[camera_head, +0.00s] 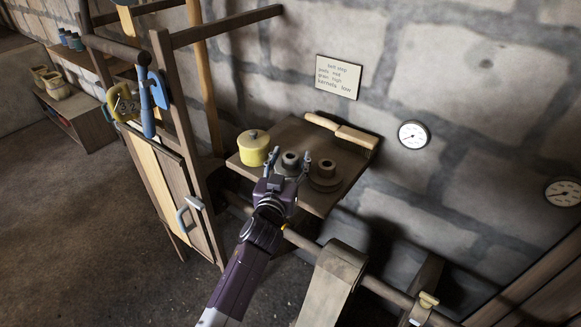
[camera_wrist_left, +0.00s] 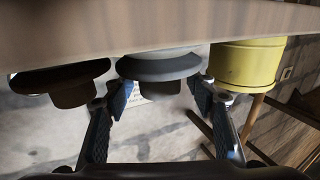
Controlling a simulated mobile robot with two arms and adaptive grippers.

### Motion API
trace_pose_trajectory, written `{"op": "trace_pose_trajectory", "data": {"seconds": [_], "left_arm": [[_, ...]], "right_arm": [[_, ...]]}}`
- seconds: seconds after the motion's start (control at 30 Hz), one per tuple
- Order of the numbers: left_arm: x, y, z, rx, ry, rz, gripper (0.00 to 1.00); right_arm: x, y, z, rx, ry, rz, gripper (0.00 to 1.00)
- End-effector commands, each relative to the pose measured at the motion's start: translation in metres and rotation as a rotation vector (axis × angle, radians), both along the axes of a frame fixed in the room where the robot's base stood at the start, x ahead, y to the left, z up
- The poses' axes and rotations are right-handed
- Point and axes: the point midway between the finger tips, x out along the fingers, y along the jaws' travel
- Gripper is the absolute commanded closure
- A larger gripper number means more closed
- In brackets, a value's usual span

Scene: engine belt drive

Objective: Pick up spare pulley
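Two dark flanged pulleys stand on a small wooden table (camera_head: 292,130); no label shows which is the spare. The left one, a grey pulley (camera_head: 291,160), is in line with my left gripper (camera_head: 289,164). That gripper is open, with one finger to each side of the pulley's hub. In the left wrist view, which looks upside down, the same grey pulley (camera_wrist_left: 158,68) shows between and beyond the open fingertips (camera_wrist_left: 162,97); contact cannot be told. The other pulley, browner (camera_head: 326,176), is just right of the gripper and also shows in the wrist view (camera_wrist_left: 62,82). My right gripper is not in view.
A yellow lidded pot (camera_head: 253,150) stands close left of the gripper. A tool rack with a cabinet (camera_head: 172,190) stands left. A belt over a roller (camera_head: 331,280) is in front, right of my left arm.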

Motion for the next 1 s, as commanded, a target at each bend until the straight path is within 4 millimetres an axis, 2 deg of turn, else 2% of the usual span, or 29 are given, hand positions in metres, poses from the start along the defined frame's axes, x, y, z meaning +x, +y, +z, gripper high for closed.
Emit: {"op": "trace_pose_trajectory", "data": {"seconds": [0.07,0.43,0.67,0.7,1.0], "left_arm": [[0.000,0.000,0.000,0.000,0.000,0.000,0.59],[0.000,0.000,0.000,0.001,0.001,0.000,0.99],[0.000,0.000,-0.001,0.001,0.001,0.000,1.00],[0.000,-0.001,0.007,-0.002,-0.013,-0.003,1.00],[0.001,-0.001,0.012,-0.001,-0.014,-0.002,1.00]], "right_arm": [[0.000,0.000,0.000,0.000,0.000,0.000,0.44],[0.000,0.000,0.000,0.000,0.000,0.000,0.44],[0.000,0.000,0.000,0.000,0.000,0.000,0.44],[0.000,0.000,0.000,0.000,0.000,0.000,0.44],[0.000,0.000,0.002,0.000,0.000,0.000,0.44]]}}
